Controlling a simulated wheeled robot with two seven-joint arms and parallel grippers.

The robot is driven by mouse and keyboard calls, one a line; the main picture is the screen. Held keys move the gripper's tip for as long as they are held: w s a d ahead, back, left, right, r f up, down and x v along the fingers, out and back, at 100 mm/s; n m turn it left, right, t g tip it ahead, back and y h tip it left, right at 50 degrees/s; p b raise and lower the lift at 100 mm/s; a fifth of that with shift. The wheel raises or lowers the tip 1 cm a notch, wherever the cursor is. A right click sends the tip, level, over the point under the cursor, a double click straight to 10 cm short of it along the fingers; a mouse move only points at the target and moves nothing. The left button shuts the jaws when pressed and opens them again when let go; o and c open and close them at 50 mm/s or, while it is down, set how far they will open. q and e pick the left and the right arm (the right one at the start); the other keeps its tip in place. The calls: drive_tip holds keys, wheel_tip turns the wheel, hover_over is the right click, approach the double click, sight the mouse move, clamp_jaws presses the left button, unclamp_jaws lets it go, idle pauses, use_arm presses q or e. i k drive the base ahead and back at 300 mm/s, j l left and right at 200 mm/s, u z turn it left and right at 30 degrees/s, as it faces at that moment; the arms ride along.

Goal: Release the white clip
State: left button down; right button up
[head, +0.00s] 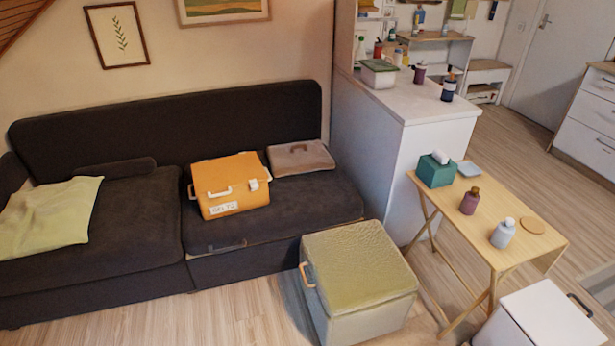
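An orange box (224,199) with a lid sits on the right part of the dark sofa seat. A white clip (253,185) shows on the right of its front, near the lid edge. A white handle (219,193) is on the front, left of the clip, above a white label (224,208). The lid looks closed. The picture is too small to tell whether the clip is fastened. Neither of my grippers is in view, and nothing touches the box from the front.
The dark sofa (120,225) stands along the wall. A storage pouffe (358,270) stands on the floor in front of the sofa's right end. A folding table (487,214) with bottles is right. Floor at front left is clear.

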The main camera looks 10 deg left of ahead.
sight(254, 186)
drive_tip(key=i+j+z, duration=0.15)
drive_tip(key=j+z, duration=0.15)
drive_tip(key=i+j+z, duration=0.15)
drive_tip(key=j+z, duration=0.15)
drive_tip(key=j, duration=0.2)
drive_tip(key=i+j+z, duration=0.1)
drive_tip(key=j+z, duration=0.45)
drive_tip(key=j, duration=0.3)
drive_tip(key=j+z, duration=0.1)
drive_tip(key=j, duration=1.6)
drive_tip(key=i, duration=0.05)
